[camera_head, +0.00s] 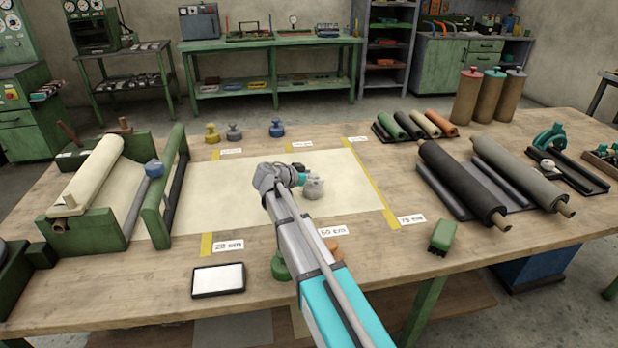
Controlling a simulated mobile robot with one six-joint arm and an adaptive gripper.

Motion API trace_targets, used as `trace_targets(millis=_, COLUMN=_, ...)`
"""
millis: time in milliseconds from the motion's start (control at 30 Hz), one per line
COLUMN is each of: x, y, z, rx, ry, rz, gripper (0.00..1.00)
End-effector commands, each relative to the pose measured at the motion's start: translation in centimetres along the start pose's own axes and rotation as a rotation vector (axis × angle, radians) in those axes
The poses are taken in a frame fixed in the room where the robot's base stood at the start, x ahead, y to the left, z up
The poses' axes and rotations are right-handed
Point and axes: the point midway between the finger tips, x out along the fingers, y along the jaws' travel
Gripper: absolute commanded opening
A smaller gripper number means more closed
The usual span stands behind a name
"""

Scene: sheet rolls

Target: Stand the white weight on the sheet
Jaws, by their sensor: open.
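The cream sheet (235,196) lies drawn out flat across the table from the roll (92,172) at the left to the right-hand yellow tape strip. My arm hides part of the sheet's near edge.
Yellow, grey and blue weights (277,128) stand behind the sheet. A green weight (280,266) and a partly hidden orange one stand in front, near my arm. A tablet (218,280) and green block (442,236) lie near the front edge. Dark rolls (462,182) lie right.

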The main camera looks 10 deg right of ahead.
Motion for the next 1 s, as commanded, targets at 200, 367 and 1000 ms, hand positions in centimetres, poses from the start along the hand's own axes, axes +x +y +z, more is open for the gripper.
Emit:
trace_targets(millis=200, x=-2.1, y=0.0, z=-0.2, rx=-0.001, ry=0.000, rz=-0.001, gripper=0.86)
trace_targets(millis=367, x=-4.6, y=0.0, z=-0.3, rx=-0.001, ry=0.000, rz=-0.001, gripper=0.86)
trace_targets(millis=1000, x=-12.0, y=0.0, z=0.0, rx=0.000, ry=0.000, rz=0.000, gripper=0.86)
